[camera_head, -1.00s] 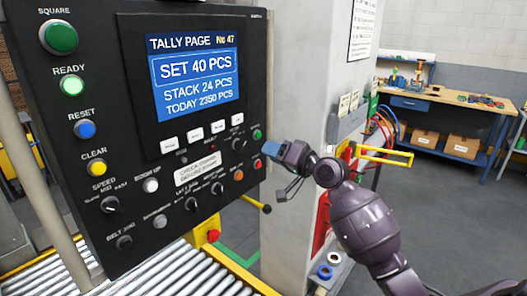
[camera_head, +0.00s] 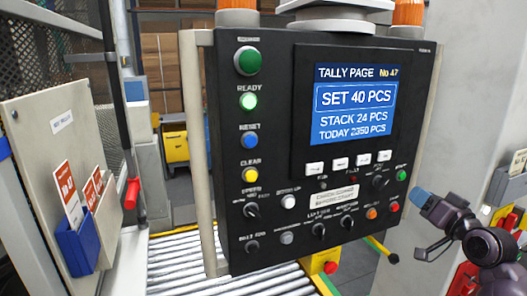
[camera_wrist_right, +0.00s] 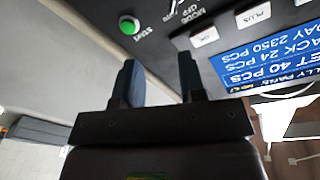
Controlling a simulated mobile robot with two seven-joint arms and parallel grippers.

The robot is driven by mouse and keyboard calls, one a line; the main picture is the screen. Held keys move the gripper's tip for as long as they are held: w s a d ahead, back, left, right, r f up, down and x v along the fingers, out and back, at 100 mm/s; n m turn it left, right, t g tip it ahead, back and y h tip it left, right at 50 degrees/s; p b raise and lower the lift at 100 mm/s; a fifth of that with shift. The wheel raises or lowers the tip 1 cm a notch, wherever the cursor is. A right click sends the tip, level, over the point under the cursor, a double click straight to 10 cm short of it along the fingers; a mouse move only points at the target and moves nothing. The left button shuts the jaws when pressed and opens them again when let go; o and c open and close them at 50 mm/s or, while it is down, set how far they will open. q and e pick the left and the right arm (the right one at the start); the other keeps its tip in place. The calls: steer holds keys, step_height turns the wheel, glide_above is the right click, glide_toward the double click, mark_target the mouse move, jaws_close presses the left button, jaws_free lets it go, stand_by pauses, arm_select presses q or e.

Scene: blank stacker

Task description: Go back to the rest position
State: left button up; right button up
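The control panel (camera_head: 275,170) stands in the middle of the head view, its blue screen (camera_head: 352,103) reading "TALLY PAGE No 47, SET 40 PCS, STACK 24 PCS, TODAY 2350 PCS". The READY lamp (camera_head: 248,101) is lit green. My right gripper (camera_head: 418,196) is just off the panel's lower right edge, near the green start button (camera_head: 401,175). In the right wrist view my right gripper (camera_wrist_right: 158,70) has two dark fingers apart with nothing between them. The green start button (camera_wrist_right: 129,25) shows beyond the fingers, not touched. My left gripper is not in view.
A card holder (camera_head: 75,240) with red-and-white cards is on a beige board at left. A roller conveyor (camera_head: 180,262) runs below the panel. A yellow box with a red button (camera_head: 329,267) sits under the panel. A pale column (camera_head: 455,100) stands behind my right arm.

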steer(key=s+a+f+n+g+h, duration=0.15)
steer(key=s+f, duration=0.25)
steer(key=f, duration=0.4)
steer(key=s+a+f+n+h, duration=0.1)
steer(key=s+a+f+n, duration=0.15)
steer(key=f, duration=0.45)
steer(key=s+a+f+n+g+h, duration=0.1)
steer(key=s+a+f, duration=0.1)
steer(key=s+f, duration=0.45)
steer(key=s+a+f+g, duration=0.2)
steer(key=s+f, duration=0.6)
steer(key=s+a+f+m+g+b, duration=0.1)
steer(key=s+a+f+g, duration=0.1)
steer(key=s+f, duration=0.6)
steer(key=shift+a+f, duration=0.25)
steer(key=shift+a, duration=0.45)
steer(key=shift+s, duration=0.1)
